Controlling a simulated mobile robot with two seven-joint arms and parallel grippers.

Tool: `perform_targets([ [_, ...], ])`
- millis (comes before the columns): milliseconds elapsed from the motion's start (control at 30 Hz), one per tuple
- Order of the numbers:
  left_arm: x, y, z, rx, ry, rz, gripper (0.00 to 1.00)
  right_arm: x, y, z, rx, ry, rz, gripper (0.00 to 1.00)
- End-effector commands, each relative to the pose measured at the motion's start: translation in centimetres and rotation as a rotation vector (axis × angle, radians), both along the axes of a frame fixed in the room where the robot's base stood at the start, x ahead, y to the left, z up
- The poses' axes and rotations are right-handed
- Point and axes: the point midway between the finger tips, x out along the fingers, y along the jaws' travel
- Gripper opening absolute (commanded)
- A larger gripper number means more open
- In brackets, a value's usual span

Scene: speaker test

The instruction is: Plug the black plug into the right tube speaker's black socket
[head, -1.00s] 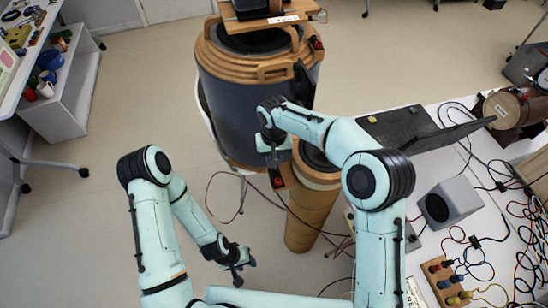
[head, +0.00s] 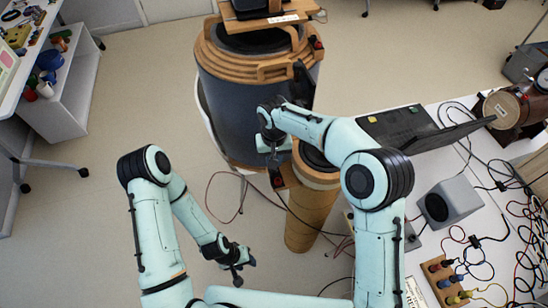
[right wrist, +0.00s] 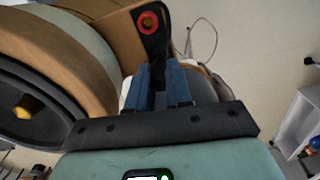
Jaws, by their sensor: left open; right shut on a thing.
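The tube speaker (head: 308,218) is a tan wooden cylinder with a dark top, in the middle of the head view. A black terminal plate (head: 278,181) is at its left side. In the right wrist view this plate (right wrist: 155,38) carries a red-ringed socket (right wrist: 148,22); the black socket is not visible. My right gripper (head: 273,160) is over the plate, its blue fingers (right wrist: 165,88) shut on a dark thing, apparently the black plug (right wrist: 160,80). Whether the plug is in the socket cannot be told. My left gripper (head: 238,268) is open and empty, low over the floor.
A large dark blue barrel (head: 238,108) with wooden rings stands right behind my right gripper. Loose cables hang by the tube speaker.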

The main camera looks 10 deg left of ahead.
Motion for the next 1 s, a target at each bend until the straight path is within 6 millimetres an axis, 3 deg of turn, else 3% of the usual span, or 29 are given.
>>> perform_targets([
  [800,-0.6,0.0,-0.5,0.0,0.007,0.0,0.43,0.0,0.0,-1.6,0.0,0.001,0.0,0.0],
  [833,-0.6,0.0,-0.5,0.0,0.007,0.0,0.43,0.0,0.0,-1.5,0.0,0.001,0.0,0.29],
  [900,-0.6,0.0,-0.4,0.0,0.007,0.0,0.43,0.0,0.0,-1.5,0.0,0.001,0.0,0.49],
  [1000,-0.6,0.0,-0.4,0.0,0.007,0.0,0.43,0.0,0.0,-1.5,0.0,0.0,0.0,0.49],
])
